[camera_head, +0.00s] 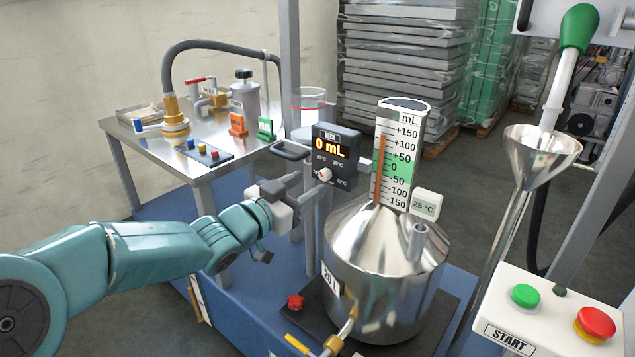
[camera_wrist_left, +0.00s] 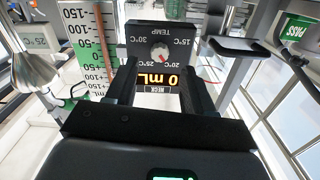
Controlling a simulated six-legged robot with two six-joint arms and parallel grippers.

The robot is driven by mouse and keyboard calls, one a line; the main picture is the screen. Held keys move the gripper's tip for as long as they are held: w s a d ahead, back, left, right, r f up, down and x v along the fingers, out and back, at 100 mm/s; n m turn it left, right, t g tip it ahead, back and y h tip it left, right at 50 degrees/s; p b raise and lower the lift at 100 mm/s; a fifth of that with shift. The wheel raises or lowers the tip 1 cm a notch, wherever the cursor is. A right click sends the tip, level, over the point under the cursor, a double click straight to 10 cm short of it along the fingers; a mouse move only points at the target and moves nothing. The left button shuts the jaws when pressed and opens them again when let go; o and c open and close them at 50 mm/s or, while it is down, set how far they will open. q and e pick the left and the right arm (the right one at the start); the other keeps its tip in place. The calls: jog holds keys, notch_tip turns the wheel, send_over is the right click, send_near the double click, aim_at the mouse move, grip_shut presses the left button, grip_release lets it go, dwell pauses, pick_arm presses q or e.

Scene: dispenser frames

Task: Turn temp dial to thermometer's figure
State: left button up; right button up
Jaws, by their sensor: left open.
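The temp dial (camera_head: 325,174) is a small pale knob on a dark box (camera_head: 336,143) whose display reads 0 mL. In the left wrist view the dial (camera_wrist_left: 160,52) appears upside down, ringed by marks 15, 20, 25 and 30 °C. Its red mark points toward 20 °C. The thermometer's tag (camera_head: 424,205) reads 25 °C on top of the steel vessel (camera_head: 385,265). My left gripper (camera_head: 298,186) is open and empty, just left of the box. In the wrist view its fingers (camera_wrist_left: 160,88) reach toward the box's face, with the dial between and beyond them. My right gripper is out of view.
A tall mL scale (camera_head: 396,155) rises behind the vessel, close right of the box. A black handle (camera_head: 291,150) stands left of the box. A steel funnel (camera_head: 541,155) and a START button box (camera_head: 545,315) are at right. A metal table (camera_head: 185,150) stands behind left.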

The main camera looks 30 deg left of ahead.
aim_at(322, 176)
pick_arm(q)
jog(key=shift+w+d, duration=0.2)
jog(key=shift+w, duration=2.1)
grip_shut()
